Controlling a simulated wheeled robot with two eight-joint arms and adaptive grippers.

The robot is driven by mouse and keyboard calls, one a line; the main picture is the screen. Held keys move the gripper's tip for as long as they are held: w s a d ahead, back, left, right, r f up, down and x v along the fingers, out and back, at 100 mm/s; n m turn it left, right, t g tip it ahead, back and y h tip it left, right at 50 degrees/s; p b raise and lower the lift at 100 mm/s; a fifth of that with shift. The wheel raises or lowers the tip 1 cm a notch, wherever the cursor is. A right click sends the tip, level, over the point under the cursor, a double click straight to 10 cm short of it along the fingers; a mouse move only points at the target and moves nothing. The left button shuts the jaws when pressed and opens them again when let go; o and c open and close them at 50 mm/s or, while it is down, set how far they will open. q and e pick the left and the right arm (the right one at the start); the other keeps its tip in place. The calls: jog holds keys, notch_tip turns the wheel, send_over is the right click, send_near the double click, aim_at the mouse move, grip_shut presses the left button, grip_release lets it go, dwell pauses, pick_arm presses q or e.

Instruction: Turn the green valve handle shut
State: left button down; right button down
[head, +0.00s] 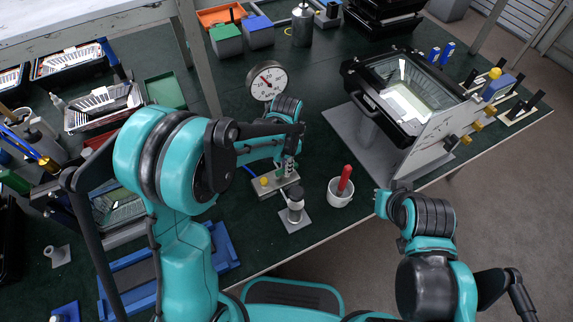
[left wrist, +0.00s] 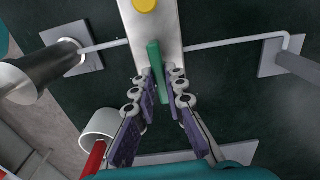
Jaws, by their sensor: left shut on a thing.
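The green valve handle (left wrist: 155,65) shows in the left wrist view as a narrow bar over a light metal block (left wrist: 152,22). It points roughly crosswise to the thin grey pipe (left wrist: 215,43) that runs out on both sides. My left gripper (left wrist: 160,88) has its purple-padded fingers on either side of the bar, closed on it. In the head view, my left gripper (head: 290,168) reaches down to the valve block (head: 272,184), and the fingers largely hide the handle. The fingers of my right gripper are not visible; only my right arm shows, at lower right.
A white cup (head: 339,193) with a red-handled tool and a metal cylinder on a plate (head: 296,213) stand close to the valve. A round gauge (head: 267,80) is behind it. A floodlight housing (head: 400,95) stands at right. Bare green table lies between.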

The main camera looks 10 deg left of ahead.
pick_arm(q)
jog(key=shift+s+f, duration=0.2)
dwell(0.4)
jog(key=c, duration=1.6)
grip_release()
jog(key=shift+w, duration=0.1)
jog(key=shift+o, duration=0.2)
jog(key=shift+r, duration=0.1)
notch_tip(320, 180, up, 12)
